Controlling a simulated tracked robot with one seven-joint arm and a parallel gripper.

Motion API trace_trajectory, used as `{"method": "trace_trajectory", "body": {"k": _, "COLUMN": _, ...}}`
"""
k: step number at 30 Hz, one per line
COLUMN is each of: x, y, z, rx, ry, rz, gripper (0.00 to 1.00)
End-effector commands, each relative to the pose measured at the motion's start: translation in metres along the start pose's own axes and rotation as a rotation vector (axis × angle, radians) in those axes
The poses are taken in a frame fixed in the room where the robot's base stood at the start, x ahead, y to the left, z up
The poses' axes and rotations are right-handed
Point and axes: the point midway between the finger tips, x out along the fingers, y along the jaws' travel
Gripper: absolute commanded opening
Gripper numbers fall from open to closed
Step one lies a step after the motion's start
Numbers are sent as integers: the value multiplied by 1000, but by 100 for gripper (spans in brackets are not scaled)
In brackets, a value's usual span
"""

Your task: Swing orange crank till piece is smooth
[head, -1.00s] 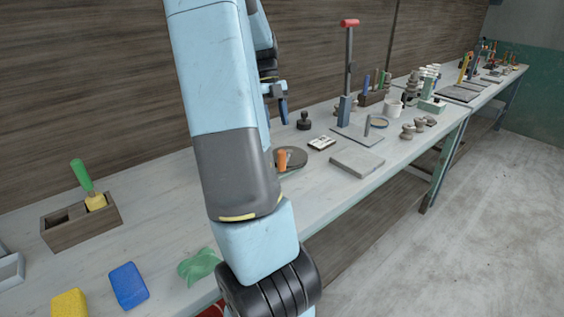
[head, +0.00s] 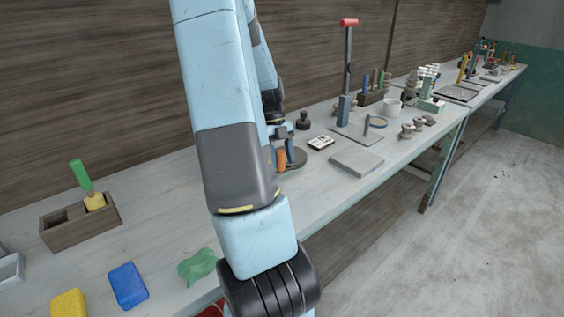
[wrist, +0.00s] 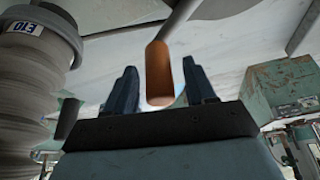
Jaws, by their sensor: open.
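The orange crank handle (head: 281,159) stands upright on a dark round disc (head: 296,162) on the bench, partly hidden behind my arm. In the wrist view the orange handle (wrist: 158,84) lies in the gap between the two dark fingers of my gripper (wrist: 160,66). My gripper is open, with a visible gap on each side of the handle. In the head view my gripper (head: 281,132) is just above and at the handle, mostly hidden by my arm. I cannot make out the piece or its surface.
A grey slab (head: 356,163) and a small labelled card (head: 320,143) lie right of the disc. A black knob (head: 303,120) stands behind it. A tall red-topped lever (head: 348,60) rises beyond. In the wrist view a ribbed cylinder labelled E10 (wrist: 32,70) is close on the left.

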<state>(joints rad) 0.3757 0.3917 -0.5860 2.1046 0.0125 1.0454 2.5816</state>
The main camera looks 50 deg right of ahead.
Motion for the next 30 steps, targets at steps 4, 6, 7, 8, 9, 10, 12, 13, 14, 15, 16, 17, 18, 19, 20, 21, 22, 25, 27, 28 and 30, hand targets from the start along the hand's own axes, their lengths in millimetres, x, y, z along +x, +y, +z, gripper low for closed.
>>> {"method": "trace_trajectory", "body": {"k": 4, "x": 11, "y": 0, "z": 0, "rx": 0, "ry": 1, "rz": 0, "gripper": 55}}
{"method": "trace_trajectory", "body": {"k": 6, "x": 14, "y": 0, "z": 0, "rx": -1, "ry": 1, "rz": 0, "gripper": 55}}
{"method": "trace_trajectory", "body": {"k": 7, "x": 14, "y": 0, "z": 0, "rx": -1, "ry": 1, "rz": 0, "gripper": 55}}
{"method": "trace_trajectory", "body": {"k": 8, "x": 15, "y": 0, "z": 0, "rx": -1, "ry": 0, "rz": 0, "gripper": 55}}
{"method": "trace_trajectory", "body": {"k": 9, "x": 15, "y": 0, "z": 0, "rx": -1, "ry": 0, "rz": 0, "gripper": 55}}
{"method": "trace_trajectory", "body": {"k": 10, "x": 15, "y": 0, "z": 0, "rx": -1, "ry": 0, "rz": 0, "gripper": 55}}
{"method": "trace_trajectory", "body": {"k": 12, "x": 15, "y": 0, "z": 0, "rx": -1, "ry": 0, "rz": 0, "gripper": 55}}
{"method": "trace_trajectory", "body": {"k": 13, "x": 15, "y": 0, "z": 0, "rx": -1, "ry": 0, "rz": 0, "gripper": 55}}
{"method": "trace_trajectory", "body": {"k": 14, "x": 15, "y": 0, "z": 0, "rx": -1, "ry": 0, "rz": 0, "gripper": 55}}
{"method": "trace_trajectory", "body": {"k": 15, "x": 14, "y": 0, "z": 0, "rx": -1, "ry": 0, "rz": 0, "gripper": 54}}
{"method": "trace_trajectory", "body": {"k": 16, "x": 14, "y": 0, "z": 0, "rx": -1, "ry": 0, "rz": 0, "gripper": 51}}
{"method": "trace_trajectory", "body": {"k": 17, "x": 14, "y": 0, "z": 0, "rx": -1, "ry": 0, "rz": 0, "gripper": 48}}
{"method": "trace_trajectory", "body": {"k": 18, "x": 14, "y": 0, "z": 0, "rx": -1, "ry": 0, "rz": 0, "gripper": 44}}
{"method": "trace_trajectory", "body": {"k": 19, "x": 14, "y": 0, "z": 0, "rx": -1, "ry": 0, "rz": 0, "gripper": 41}}
{"method": "trace_trajectory", "body": {"k": 20, "x": 14, "y": 0, "z": 0, "rx": -1, "ry": 0, "rz": 0, "gripper": 38}}
{"method": "trace_trajectory", "body": {"k": 21, "x": 14, "y": 0, "z": 0, "rx": -1, "ry": 0, "rz": 0, "gripper": 35}}
{"method": "trace_trajectory", "body": {"k": 22, "x": 14, "y": 0, "z": 0, "rx": -1, "ry": 0, "rz": 0, "gripper": 32}}
{"method": "trace_trajectory", "body": {"k": 25, "x": 14, "y": 0, "z": 0, "rx": -1, "ry": 0, "rz": -1, "gripper": 22}}
{"method": "trace_trajectory", "body": {"k": 27, "x": 14, "y": 0, "z": 0, "rx": -1, "ry": 0, "rz": -1, "gripper": 15}}
{"method": "trace_trajectory", "body": {"k": 28, "x": 14, "y": 0, "z": 0, "rx": -1, "ry": 0, "rz": -1, "gripper": 13}}
{"method": "trace_trajectory", "body": {"k": 30, "x": 14, "y": 0, "z": 0, "rx": -1, "ry": 0, "rz": -1, "gripper": 6}}
